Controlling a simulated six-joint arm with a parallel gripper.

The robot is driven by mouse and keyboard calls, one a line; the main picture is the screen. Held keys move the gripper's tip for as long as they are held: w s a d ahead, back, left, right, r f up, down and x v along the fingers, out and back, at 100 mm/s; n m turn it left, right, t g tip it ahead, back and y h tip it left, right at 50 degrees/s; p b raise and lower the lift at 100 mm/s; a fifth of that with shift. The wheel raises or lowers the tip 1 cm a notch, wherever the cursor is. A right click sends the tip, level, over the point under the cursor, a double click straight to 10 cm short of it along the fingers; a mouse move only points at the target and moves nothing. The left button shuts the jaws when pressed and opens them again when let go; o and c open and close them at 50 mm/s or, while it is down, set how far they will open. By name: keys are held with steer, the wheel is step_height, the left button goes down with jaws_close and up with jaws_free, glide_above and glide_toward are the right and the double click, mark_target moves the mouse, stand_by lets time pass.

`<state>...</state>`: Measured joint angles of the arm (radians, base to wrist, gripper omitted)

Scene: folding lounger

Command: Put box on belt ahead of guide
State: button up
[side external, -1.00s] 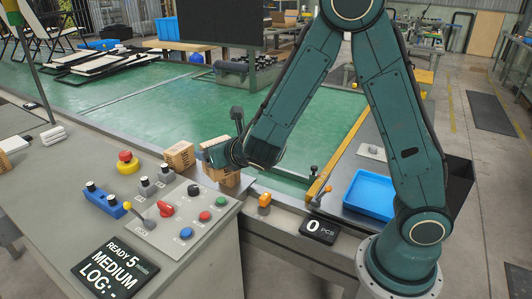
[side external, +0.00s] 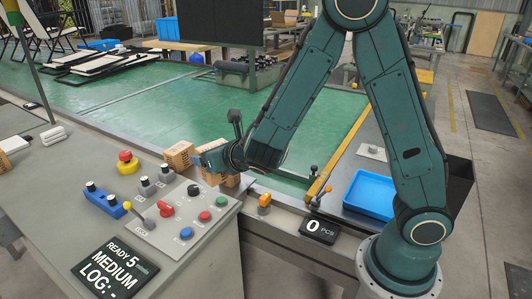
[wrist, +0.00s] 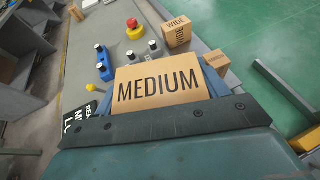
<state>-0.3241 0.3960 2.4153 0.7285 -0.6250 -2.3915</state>
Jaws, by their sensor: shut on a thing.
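A cardboard box marked MEDIUM (wrist: 158,88) is between the jaws of my gripper (wrist: 165,96) in the wrist view. My gripper (side external: 222,162) is shut on this box at the near edge of the green belt (side external: 200,105) in the side view. There the box (side external: 227,181) is mostly hidden behind my gripper. Whether it touches the surface below cannot be told. A yellow bar (side external: 336,155), which may be the guide, runs along the belt's right side, apart from the box.
Another box, marked WIDE (side external: 178,156), stands just left of my gripper, with a smaller one (wrist: 215,60) close by. The control panel (side external: 180,215) has buttons and a lever. A blue tray (side external: 368,193) lies right of the yellow bar. The belt's middle is clear.

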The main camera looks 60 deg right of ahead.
steer(key=shift+d, duration=0.1)
steer(key=s+d+m+g+h, duration=0.2)
steer(key=d+m+h, duration=0.2)
steer(key=d, duration=1.1)
steer(key=s+d+m+g+h, duration=0.3)
steer(key=d, duration=1.1)
steer(key=s+d+r+m+g+h, duration=0.1)
steer(key=s+d+m+g, duration=0.6)
steer(key=s+d, duration=1.4)
steer(key=shift+s+d+r+m+g+h, duration=0.3)
steer(key=shift+s+d+g+h, duration=0.1)
steer(key=shift+d+h, duration=0.3)
steer(key=shift+f, duration=0.15)
step_height(320, 180, down, 16)
